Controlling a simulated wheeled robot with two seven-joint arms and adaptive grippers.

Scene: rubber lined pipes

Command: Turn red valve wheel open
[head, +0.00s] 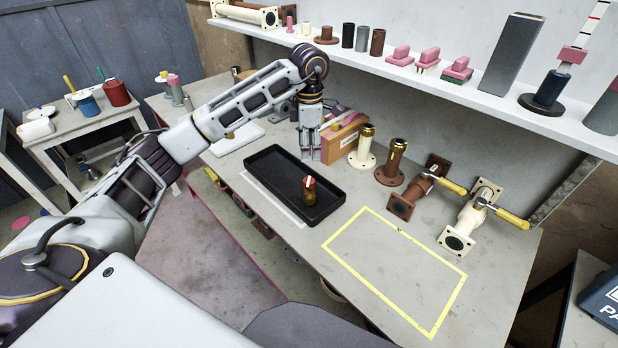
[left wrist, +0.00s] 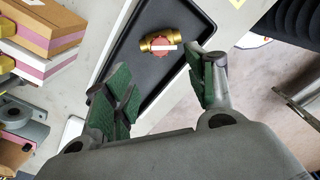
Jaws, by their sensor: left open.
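The red valve wheel (head: 309,182) sits on a small brass valve body (head: 309,196) inside the black tray (head: 262,160). In the left wrist view the red wheel (left wrist: 172,41) has a white bar across it and the brass body (left wrist: 155,43) shows at its sides. My left gripper (head: 310,152) points down over the far part of the tray, behind the valve. In the left wrist view its green-padded fingers (left wrist: 165,100) are apart with nothing between them, and the valve lies beyond their tips. My right gripper is not in view.
A yellow taped rectangle (head: 395,270) marks bare bench to the right of the tray. Flanged pipe pieces, one cream (head: 362,148) and one brown (head: 392,163), stand behind. Two valves with yellow handles are at the right. A shelf (head: 430,75) runs above the bench.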

